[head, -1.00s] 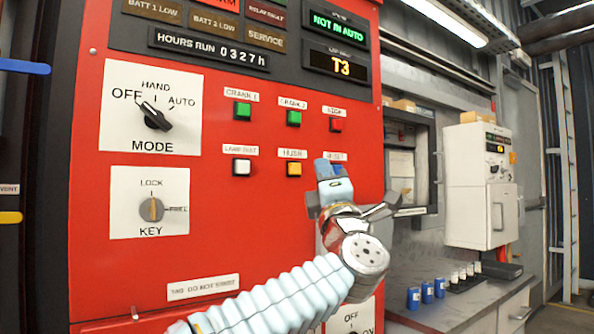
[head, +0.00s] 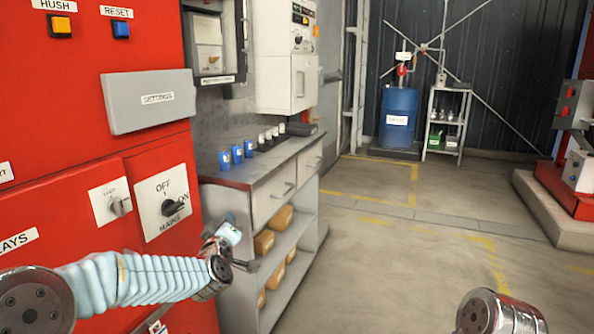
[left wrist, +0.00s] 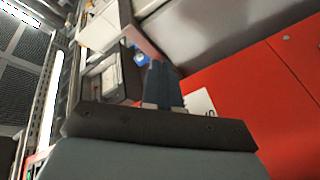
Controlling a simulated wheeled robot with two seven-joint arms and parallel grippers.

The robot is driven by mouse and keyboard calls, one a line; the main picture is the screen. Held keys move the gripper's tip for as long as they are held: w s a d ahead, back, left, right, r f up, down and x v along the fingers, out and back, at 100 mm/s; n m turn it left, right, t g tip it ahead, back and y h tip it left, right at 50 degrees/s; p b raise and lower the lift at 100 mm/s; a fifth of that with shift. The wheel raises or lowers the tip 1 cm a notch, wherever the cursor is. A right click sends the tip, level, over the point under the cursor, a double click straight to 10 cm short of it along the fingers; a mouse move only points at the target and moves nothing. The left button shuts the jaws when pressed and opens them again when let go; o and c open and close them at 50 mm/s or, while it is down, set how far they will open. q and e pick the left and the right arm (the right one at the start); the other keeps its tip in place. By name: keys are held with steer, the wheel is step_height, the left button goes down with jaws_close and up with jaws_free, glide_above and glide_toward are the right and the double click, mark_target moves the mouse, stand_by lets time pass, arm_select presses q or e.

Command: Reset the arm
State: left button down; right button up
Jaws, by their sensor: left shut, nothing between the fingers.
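My left gripper (head: 225,233) is in front of the lower right part of the red panel, near the edge of the workbench, and touches no control that I can see. It is shut and empty. In the left wrist view its closed dark blue fingers (left wrist: 163,85) show with the red panel beside them. A rounded metal part of my right arm (head: 497,314) shows at the bottom right of the head view; the right gripper is out of view.
A workbench (head: 258,172) holds blue cans (head: 237,154). A blue drum (head: 398,116) stands far back. The floor (head: 400,255) is clear.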

arm_select(q)
steer(key=s+d+f+m+g+h, duration=0.1)
steer(key=s+d+f+m+g, duration=0.3)
steer(key=f, duration=0.7)
steer(key=s+a+f+n+g+h, duration=0.15)
steer(key=s+f, duration=0.45)
steer(key=f, duration=0.6)
steer(key=s+d+f+m+g+h, duration=0.1)
steer(key=s+d+f+m+g, duration=0.25)
steer(key=f, duration=0.75)
steer(key=s+f+m+g, duration=0.1)
steer(key=s+f+g, duration=0.3)
steer(key=s, duration=0.9)
steer(key=s+f+m+g+h, duration=0.1)
steer(key=s+f+g, duration=0.3)
steer(key=s+f, duration=0.4)
steer(key=s, duration=0.5)
steer(key=shift+d, duration=0.35)
steer(key=shift+w, duration=0.1)
